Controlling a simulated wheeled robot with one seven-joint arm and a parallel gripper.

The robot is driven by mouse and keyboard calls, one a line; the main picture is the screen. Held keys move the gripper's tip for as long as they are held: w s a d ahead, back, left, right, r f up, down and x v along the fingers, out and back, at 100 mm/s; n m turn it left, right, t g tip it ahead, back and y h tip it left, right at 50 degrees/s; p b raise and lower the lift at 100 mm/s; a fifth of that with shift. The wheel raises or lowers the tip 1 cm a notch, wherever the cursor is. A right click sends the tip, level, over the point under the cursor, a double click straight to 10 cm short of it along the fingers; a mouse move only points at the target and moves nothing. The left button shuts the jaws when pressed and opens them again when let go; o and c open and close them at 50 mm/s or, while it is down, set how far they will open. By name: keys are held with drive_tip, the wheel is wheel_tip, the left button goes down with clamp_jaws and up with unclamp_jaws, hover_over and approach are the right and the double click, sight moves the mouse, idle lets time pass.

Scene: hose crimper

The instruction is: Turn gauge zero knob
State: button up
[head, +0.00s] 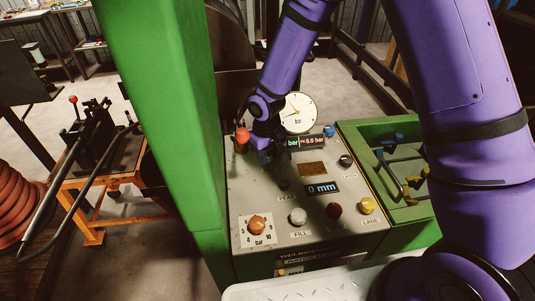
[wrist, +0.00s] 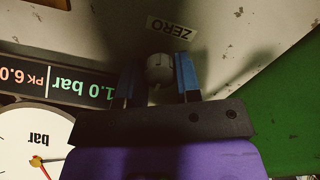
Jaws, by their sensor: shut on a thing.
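The gauge zero knob (wrist: 159,67) is a small grey round knob below a label reading ZERO (wrist: 170,28), which appears upside down in the wrist view. My gripper (wrist: 158,75) has one blue finger on each side of the knob and is shut on it. In the head view my gripper (head: 266,156) reaches down to the panel's back left, and the knob is hidden there. The round white bar gauge (head: 298,113) stands just behind; part of its dial (wrist: 28,145) shows in the wrist view.
A red ball-topped lever (head: 242,135) and a green post (head: 165,120) stand close at left. Nearer on the panel are an orange knob (head: 257,225) and white, red and yellow buttons.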

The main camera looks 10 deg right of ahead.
drive_tip(key=n, duration=0.5)
drive_tip(key=shift+n, duration=0.3)
drive_tip(key=n, duration=0.5)
drive_tip(key=shift+n, duration=0.3)
idle(0.3)
drive_tip(key=o, duration=0.6)
wheel_tip(320, 180, up, 11)
drive_tip(key=shift+s+f, duration=0.1)
drive_tip(key=shift+d, duration=0.1)
idle(0.5)
